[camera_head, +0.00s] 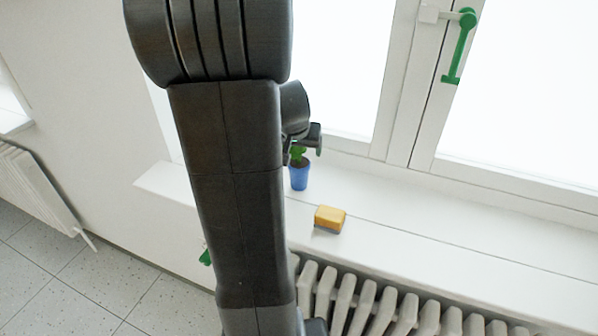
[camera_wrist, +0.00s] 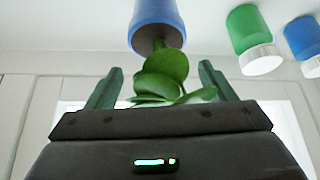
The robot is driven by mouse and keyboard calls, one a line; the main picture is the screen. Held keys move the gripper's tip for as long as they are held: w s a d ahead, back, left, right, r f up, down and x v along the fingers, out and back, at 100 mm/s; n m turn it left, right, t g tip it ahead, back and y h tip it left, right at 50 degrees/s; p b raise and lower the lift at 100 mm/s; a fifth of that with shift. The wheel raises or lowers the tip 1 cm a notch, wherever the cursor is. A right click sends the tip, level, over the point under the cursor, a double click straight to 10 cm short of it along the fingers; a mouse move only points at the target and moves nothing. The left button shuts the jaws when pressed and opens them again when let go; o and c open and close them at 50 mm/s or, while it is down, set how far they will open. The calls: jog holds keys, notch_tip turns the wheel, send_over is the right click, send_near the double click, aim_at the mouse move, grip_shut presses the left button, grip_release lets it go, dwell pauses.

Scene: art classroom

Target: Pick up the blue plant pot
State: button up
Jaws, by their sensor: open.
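The blue plant pot (camera_head: 299,176) stands upright on the white windowsill, close to the window frame, with a green leafy plant in it. In the wrist view, which is upside down, the pot (camera_wrist: 157,22) is at the top centre. Its leaves (camera_wrist: 162,73) lie between my two fingers. My gripper (camera_wrist: 160,68) is open, one finger on each side of the leaves, with the pot beyond the fingertips. In the head view my gripper (camera_head: 303,143) is at the plant's top, partly hidden by my arm. Contact with the leaves cannot be told.
A yellow-orange sponge-like block (camera_head: 331,216) lies on the windowsill (camera_head: 440,240) in front of the pot. The wrist view shows a green jar (camera_wrist: 246,28) and a blue jar (camera_wrist: 303,36), both white-lidded, to one side. A radiator (camera_head: 380,305) is below; the window (camera_head: 400,90) is behind.

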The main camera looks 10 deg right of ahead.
jog(key=c, duration=1.6)
